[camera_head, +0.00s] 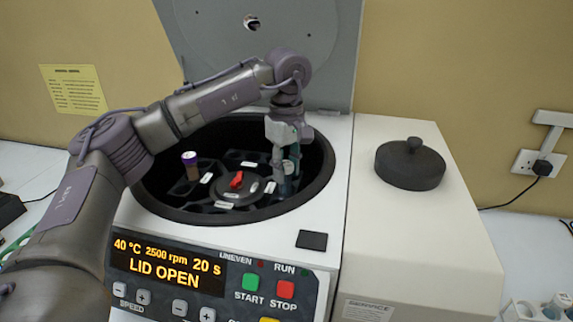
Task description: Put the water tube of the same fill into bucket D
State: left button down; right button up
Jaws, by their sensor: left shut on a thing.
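My left gripper (283,178) reaches down into the open centrifuge bowl (322,175), over the right side of the rotor (232,192). It is shut on a bluish tube (291,166), which stands about upright at a right-hand bucket position. The fingers partly cover the tube. I cannot tell how deep it sits, its fill or the bucket's letter. A tube with a purple and white cap (190,158) and brownish contents stands in the left side of the rotor. My right gripper is not in view.
The lid (270,50) stands open behind the bowl. The panel (165,265) reads LID OPEN, 40 °C, 2500 rpm, 20 s. A red knob (236,180) sits at the rotor's centre, with small white labels around it. A dark round cover (410,165) lies on the right housing.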

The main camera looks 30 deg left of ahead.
pick_arm(q)
jog(key=shift+f, duration=0.1)
jog(key=c, duration=0.7)
grip_release()
notch_tip(320, 180, up, 12)
jog(key=shift+r, duration=0.1)
